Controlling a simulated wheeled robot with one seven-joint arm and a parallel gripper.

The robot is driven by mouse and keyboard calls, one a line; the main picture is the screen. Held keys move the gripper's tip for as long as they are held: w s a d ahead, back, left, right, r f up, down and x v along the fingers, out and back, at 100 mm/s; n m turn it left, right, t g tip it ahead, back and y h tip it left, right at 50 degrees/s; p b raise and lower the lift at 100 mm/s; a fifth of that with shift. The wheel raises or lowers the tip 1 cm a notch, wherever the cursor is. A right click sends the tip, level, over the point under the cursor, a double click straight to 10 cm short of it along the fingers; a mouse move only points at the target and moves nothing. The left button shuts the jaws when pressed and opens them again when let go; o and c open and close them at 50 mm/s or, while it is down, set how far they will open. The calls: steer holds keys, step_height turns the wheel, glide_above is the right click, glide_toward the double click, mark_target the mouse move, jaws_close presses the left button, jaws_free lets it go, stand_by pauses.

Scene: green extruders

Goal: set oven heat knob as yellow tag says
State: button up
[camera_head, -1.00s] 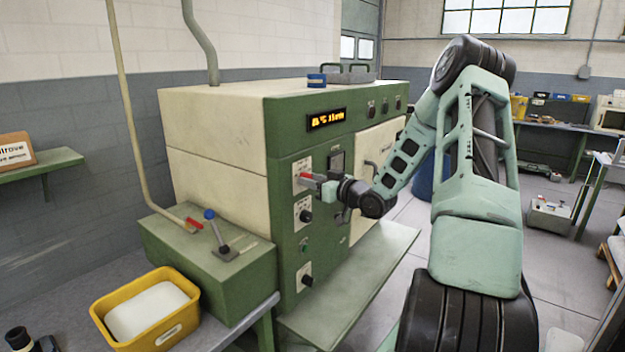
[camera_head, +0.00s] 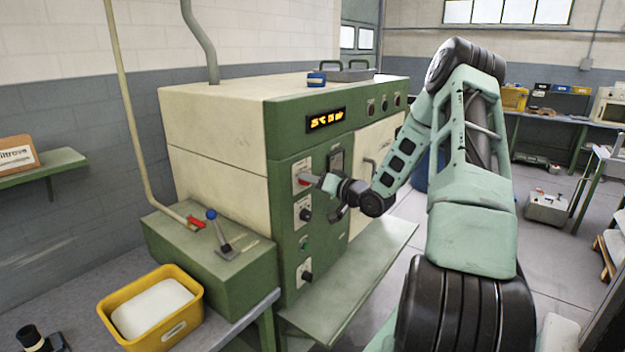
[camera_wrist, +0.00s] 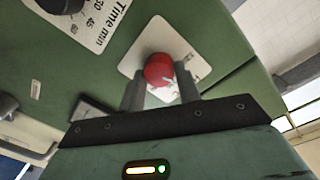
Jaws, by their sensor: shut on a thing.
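The green and cream oven (camera_head: 215,125) stands in the middle of the head view. A red knob (camera_wrist: 158,69) on a white plate (camera_wrist: 185,50) sits between the two fingers of my gripper (camera_wrist: 160,88) in the wrist view. My gripper (camera_head: 311,180) is shut on this knob at the upper plate of the oven's front in the head view. The plate's markings are mostly hidden or too small to read. An amber display (camera_head: 326,120) is lit above, its text blurred. I cannot make out a yellow tag.
A "Time min" plate with a black knob (camera_wrist: 62,5) is close by in the wrist view. Another black knob (camera_head: 307,276) sits lower on the panel. A green box with a blue-tipped lever (camera_head: 212,215) and a yellow bin (camera_head: 197,310) stand at left.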

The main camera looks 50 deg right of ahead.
stand_by(0.3)
steer(key=o, duration=1)
steer(key=s+b, duration=0.1)
steer(key=s, duration=0.4)
steer(key=s+b, duration=0.2)
steer(key=s, duration=0.4)
steer(key=s+b, duration=0.2)
steer(key=s, duration=0.4)
steer(key=shift+s+d+r, duration=0.25)
steer(key=shift+d+r, duration=0.05)
steer(key=shift+d, duration=0.05)
steer(key=shift+w, duration=0.1)
